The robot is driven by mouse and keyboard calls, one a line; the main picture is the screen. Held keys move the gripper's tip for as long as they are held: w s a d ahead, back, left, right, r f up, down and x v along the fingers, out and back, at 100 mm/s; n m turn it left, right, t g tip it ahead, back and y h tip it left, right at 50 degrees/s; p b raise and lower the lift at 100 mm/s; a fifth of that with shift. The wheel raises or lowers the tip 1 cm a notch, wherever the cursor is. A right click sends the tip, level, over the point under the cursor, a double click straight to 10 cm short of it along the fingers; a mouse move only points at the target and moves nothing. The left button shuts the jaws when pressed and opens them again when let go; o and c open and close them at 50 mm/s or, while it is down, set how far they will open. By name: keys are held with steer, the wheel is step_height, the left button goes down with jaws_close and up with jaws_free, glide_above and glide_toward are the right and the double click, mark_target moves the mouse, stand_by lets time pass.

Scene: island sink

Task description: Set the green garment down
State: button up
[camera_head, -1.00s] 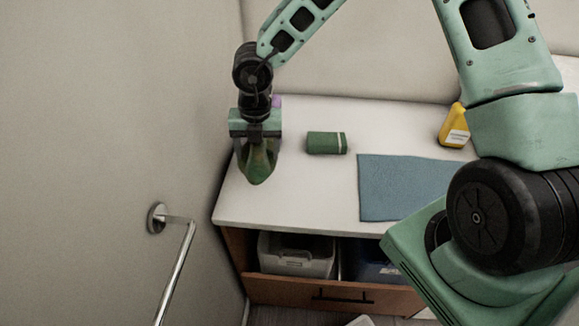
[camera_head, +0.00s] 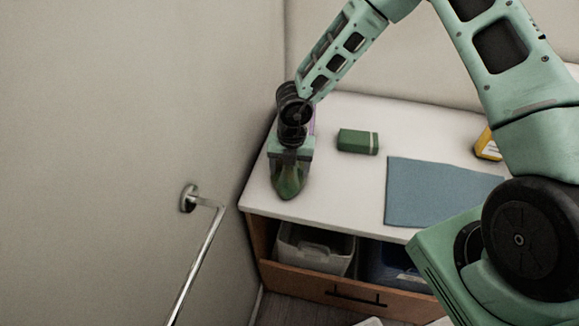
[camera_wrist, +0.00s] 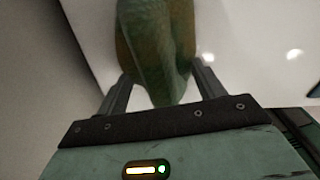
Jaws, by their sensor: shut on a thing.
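The green garment (camera_head: 288,182) hangs bunched at my gripper (camera_head: 289,165), over the left end of the white counter (camera_head: 352,188). In the wrist view the garment (camera_wrist: 157,50) is a folded green and brownish cloth between the two fingers of my gripper (camera_wrist: 160,88). The gripper is shut on it and points down. The garment's lower tip is at or just above the counter top; I cannot tell if it touches.
A green box-like item (camera_head: 357,141) lies right of the garment. A blue mat (camera_head: 440,193) and a yellow bottle (camera_head: 487,146) are farther right. A wall (camera_head: 130,130) with a metal rail (camera_head: 200,250) is close on the left. An open drawer (camera_head: 340,293) with bins is below.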

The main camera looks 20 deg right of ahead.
steer(key=o, duration=1.1)
steer(key=shift+f, duration=0.1)
steer(key=shift+c, duration=0.2)
step_height(320, 180, up, 12)
steer(key=shift+s+d, duration=0.2)
steer(key=shift+d, duration=0.05)
